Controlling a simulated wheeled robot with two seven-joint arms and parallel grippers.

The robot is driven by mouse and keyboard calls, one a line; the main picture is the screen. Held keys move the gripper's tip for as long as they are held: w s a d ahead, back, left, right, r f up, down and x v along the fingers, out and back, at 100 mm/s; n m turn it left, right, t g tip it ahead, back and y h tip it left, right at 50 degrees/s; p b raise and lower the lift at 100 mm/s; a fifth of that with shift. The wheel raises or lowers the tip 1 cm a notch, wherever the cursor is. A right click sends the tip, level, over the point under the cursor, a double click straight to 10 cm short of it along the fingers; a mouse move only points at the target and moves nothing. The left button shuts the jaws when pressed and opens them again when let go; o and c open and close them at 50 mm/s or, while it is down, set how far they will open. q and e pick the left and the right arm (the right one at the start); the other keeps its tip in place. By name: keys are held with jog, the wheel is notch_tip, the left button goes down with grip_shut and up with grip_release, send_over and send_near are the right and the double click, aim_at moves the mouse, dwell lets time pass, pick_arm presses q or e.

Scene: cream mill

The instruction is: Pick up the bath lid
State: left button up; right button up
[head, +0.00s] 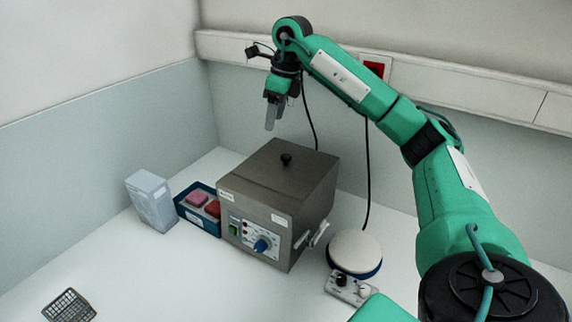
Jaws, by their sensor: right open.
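The bath lid (266,171) is the grey-brown metal top of a box-shaped water bath (268,215). A black round knob (286,159) stands up in the lid's middle. The lid lies flat on the bath. My right gripper (271,117) hangs above the lid's far side, pointing down. It is open and empty, and clear of the knob. My right arm comes in from the right and arches over the bench. My left gripper is not in view.
Left of the bath are a blue rack (193,216) with pink and red blocks and a pale box (150,201). A round white-topped stirrer (355,252) stands to the right. A dark wire basket (68,306) lies at front left. Cables hang behind.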

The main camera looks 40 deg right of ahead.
jog(key=s+d+r+h, duration=0.1)
jog(key=d, duration=0.2)
send_over(286, 156)
jog(key=shift+m+g, duration=0.3)
jog(key=shift+m, duration=0.1)
notch_tip(286, 156, down, 8)
jog(key=shift+s+p, duration=0.1)
jog(key=shift+p, duration=0.2)
jog(key=shift+f+p, duration=0.4)
jog(key=shift+f, duration=0.1)
notch_tip(286, 156, down, 3)
jog(key=shift+d+f+p, duration=0.1)
jog(key=shift+d+p, duration=0.05)
jog(key=shift+p, duration=0.6)
jog(key=shift+f, duration=0.55)
jog(key=c, duration=1)
jog(key=shift+r, duration=0.15)
